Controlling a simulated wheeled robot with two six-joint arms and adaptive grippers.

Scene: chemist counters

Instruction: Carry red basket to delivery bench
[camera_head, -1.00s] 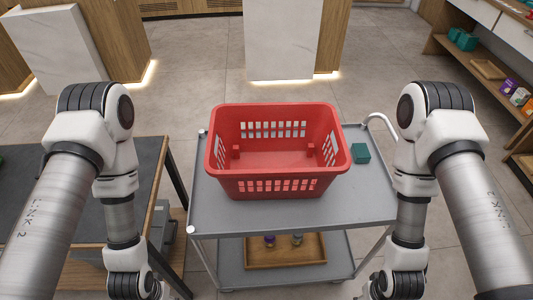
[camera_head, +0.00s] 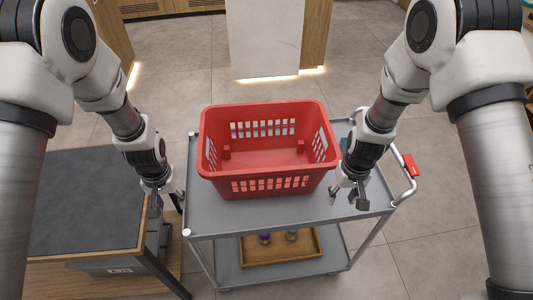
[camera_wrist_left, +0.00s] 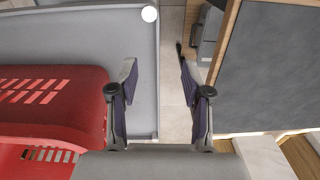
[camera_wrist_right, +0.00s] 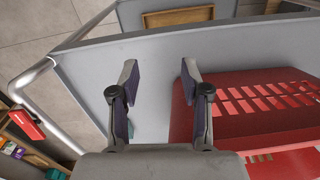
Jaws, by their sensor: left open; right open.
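The red basket (camera_head: 268,172) stands upright and looks empty on the upper shelf of a grey trolley (camera_head: 250,217). My right gripper (camera_head: 349,199) is open close to the basket's right side, above the shelf. The right wrist view shows its empty fingers (camera_wrist_right: 160,78) with the basket (camera_wrist_right: 250,100) beside them. I cannot tell which surface is the delivery bench.
A dark-topped table (camera_head: 85,200) stands left, close to the trolley. A wooden tray (camera_head: 280,247) with small items lies on the lower shelf. A white-fronted counter (camera_head: 265,40) stands behind, with open floor between.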

